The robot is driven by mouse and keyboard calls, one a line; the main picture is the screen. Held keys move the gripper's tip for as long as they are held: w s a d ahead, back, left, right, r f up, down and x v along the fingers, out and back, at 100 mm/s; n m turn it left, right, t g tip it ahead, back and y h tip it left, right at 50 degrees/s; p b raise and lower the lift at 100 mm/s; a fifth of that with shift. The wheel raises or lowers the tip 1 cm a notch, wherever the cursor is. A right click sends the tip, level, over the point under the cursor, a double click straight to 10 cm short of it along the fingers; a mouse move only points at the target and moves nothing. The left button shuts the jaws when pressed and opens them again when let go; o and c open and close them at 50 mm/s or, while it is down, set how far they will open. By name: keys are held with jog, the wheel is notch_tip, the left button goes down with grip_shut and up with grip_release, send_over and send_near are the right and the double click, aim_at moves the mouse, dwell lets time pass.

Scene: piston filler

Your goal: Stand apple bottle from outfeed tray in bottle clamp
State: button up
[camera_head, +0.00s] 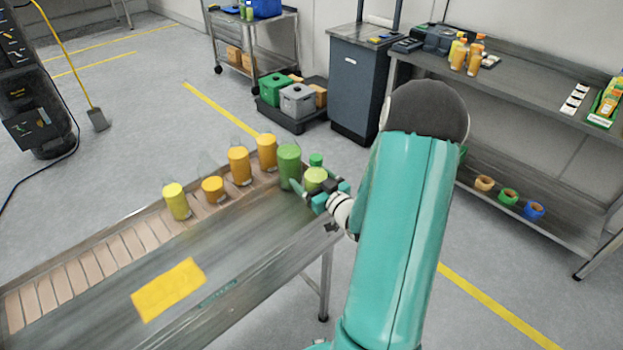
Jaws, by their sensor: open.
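Several filled bottles stand in a row along the far side of a grey metal table with a slatted roller strip, which seems to be the outfeed tray (120,249). A yellow-green bottle (315,178) is at the right end, and another yellow-green bottle (177,203) is at the left end. I cannot tell which is the apple bottle. A green bottle (290,165) and orange bottles (239,166) stand between them. My gripper (316,192) is open at the right-end yellow-green bottle, its teal fingers close beside it. Contact cannot be told. I cannot make out the bottle clamp.
A yellow label (168,289) lies on the table's front part. A grey shelf bench (520,100) with orange bottles stands back right, beside a dark cabinet (357,80). Crates (297,100) sit on the floor behind. A black machine (30,90) stands far left. Floor between is open.

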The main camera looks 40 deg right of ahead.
jog(key=shift+o, duration=0.4)
jog(key=s+a, duration=0.1)
jog(key=s, duration=1.2)
jog(key=shift+s+a, duration=0.3)
jog(key=shift+a, duration=0.05)
jog(key=shift+d, duration=0.1)
